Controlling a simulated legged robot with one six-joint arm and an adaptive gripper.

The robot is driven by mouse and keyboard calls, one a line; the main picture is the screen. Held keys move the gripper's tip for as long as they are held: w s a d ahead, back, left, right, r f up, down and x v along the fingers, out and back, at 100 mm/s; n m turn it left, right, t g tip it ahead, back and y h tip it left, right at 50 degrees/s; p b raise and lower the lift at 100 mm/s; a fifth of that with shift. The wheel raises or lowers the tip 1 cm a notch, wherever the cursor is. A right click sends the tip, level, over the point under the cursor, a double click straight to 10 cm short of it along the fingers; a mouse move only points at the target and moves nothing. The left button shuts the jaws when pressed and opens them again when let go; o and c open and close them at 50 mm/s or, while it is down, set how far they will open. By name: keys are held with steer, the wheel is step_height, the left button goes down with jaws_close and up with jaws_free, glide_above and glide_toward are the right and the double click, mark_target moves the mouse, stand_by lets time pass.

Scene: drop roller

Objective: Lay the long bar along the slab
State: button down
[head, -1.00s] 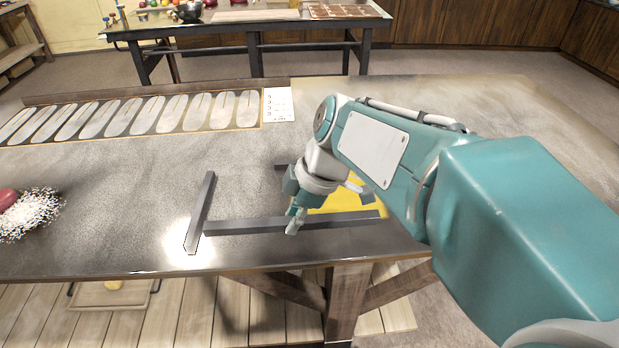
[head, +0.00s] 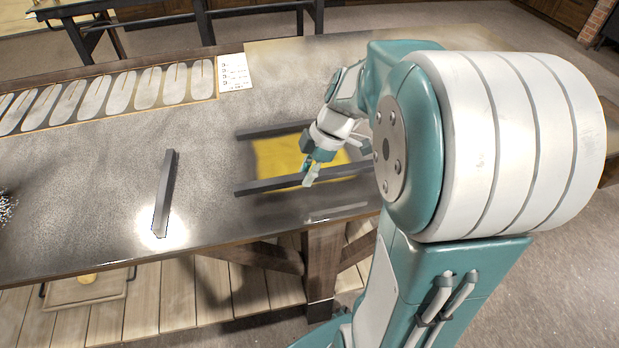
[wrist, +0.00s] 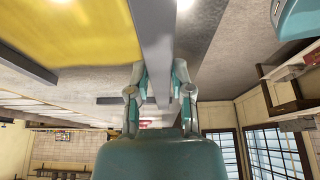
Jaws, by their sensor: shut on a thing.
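The slab (head: 275,155) is a flat yellow piece on the dark worktop, partly hidden by my arm and the bars. My gripper (head: 312,180) is shut on a long dark bar (head: 262,187) at the slab's near side. This bar runs roughly along that side; I cannot tell whether it touches the slab or worktop. In the wrist view the held bar (wrist: 155,45) passes between the fingers (wrist: 160,90), with the yellow slab (wrist: 65,30) to its left. Another dark bar (head: 275,130) lies along the slab's far side.
A loose dark bar (head: 165,190) lies on the worktop (head: 110,190) to the left, apart from the held bar. A row of pale ovals (head: 120,90) and a white card (head: 233,72) are at the back. The worktop's front edge is close to the held bar.

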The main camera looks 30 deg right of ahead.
mark_target(308, 192)
steer(key=shift+w+d+f, duration=0.2)
steer(key=shift+d+f, duration=0.5)
steer(key=shift+w+d+f, duration=0.1)
steer(key=shift+d+f, duration=0.05)
steer(key=shift+f, duration=0.8)
steer(key=shift+d+f, duration=0.1)
steer(key=shift+f, duration=0.8)
steer(key=c, duration=0.5)
jaws_free()
steer(key=v, duration=1.2)
steer(key=shift+a, duration=0.1)
